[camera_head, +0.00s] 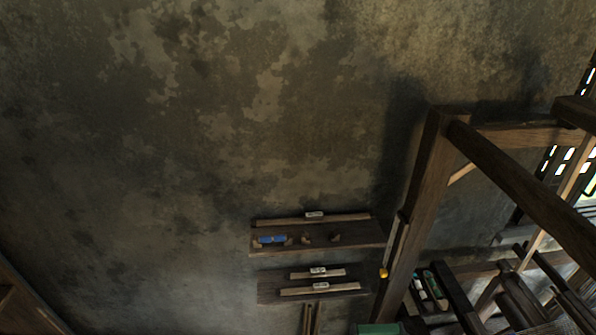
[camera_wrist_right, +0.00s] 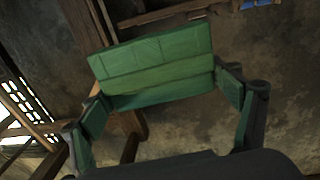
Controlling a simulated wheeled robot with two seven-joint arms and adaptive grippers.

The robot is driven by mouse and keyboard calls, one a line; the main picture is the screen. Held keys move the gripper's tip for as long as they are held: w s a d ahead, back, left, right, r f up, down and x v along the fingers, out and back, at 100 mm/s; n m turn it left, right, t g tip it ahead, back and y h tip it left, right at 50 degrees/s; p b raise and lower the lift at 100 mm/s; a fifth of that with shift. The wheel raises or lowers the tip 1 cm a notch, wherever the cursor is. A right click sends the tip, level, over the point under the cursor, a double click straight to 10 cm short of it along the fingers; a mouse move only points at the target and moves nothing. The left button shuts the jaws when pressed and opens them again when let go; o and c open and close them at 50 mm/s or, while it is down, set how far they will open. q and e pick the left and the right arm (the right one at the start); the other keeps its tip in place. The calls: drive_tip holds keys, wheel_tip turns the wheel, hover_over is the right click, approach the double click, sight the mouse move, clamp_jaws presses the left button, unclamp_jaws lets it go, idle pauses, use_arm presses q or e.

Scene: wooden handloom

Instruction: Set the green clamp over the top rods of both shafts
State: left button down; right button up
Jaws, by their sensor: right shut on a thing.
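The green clamp (camera_wrist_right: 155,62) fills the upper middle of the right wrist view as a wide green block with lengthwise steps. My right gripper (camera_wrist_right: 163,90) is shut on it, with dark, green-faced fingers at its left and right. A green piece (camera_head: 378,328) at the bottom edge of the head view appears to be the same clamp, mostly cut off. The wooden loom frame (camera_head: 430,180) stands at the right of the head view. I cannot make out the top rods of the two shafts for certain. My left gripper is not in view.
Wall shelves (camera_head: 350,236) carry pale wooden strips with white labels and a blue item (camera_head: 272,239). A dark loom beam (camera_head: 530,190) slants across the right. Dark loom bars (camera_head: 520,300) crowd the lower right. The wall at upper left is bare.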

wheel_tip(320, 180, down, 24)
drive_tip(key=b, duration=2.2)
drive_tip(key=shift+w+f, duration=0.2)
drive_tip(key=shift+f, duration=0.05)
